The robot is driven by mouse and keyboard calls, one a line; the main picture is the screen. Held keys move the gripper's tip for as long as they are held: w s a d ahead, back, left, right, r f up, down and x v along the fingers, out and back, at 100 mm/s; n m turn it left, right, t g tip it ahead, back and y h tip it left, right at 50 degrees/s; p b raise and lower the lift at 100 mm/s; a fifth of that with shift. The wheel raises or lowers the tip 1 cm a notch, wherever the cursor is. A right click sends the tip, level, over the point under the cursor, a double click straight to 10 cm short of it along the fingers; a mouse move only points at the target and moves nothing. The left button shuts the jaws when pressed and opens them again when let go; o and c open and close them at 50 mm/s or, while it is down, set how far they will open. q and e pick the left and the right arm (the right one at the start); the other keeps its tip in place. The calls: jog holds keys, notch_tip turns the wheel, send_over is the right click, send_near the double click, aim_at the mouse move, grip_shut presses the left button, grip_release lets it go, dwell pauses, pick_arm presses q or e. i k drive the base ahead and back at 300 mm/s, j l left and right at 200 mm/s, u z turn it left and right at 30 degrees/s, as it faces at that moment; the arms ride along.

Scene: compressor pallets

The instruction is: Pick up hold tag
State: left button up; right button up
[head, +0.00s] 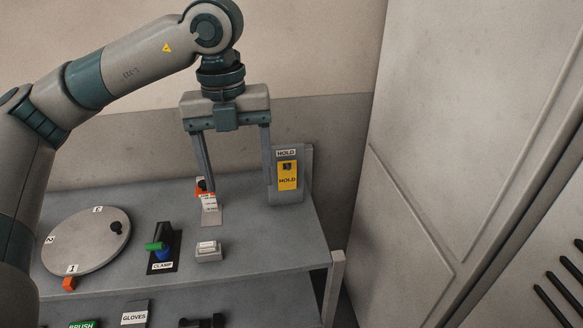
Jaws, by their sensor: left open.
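The yellow hold tag (287,178) rests upright in a grey holder (286,197) labelled HOLD at the back right corner of the shelf, in the head view. It has a dark mark near its top and the word HOLD in black. My left gripper (240,186) points down with its two fingers wide apart and nothing between them. Its right finger ends beside the left edge of the holder; I cannot tell whether they touch. My right gripper is not in view.
A round dial plate (86,243) with numbers lies on the left of the shelf. A lower shelf has brush and gloves labels (134,316). A large pale cabinet (450,130) rises at right.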

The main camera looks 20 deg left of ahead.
aim_at(287, 180)
jog(key=i, duration=1.15)
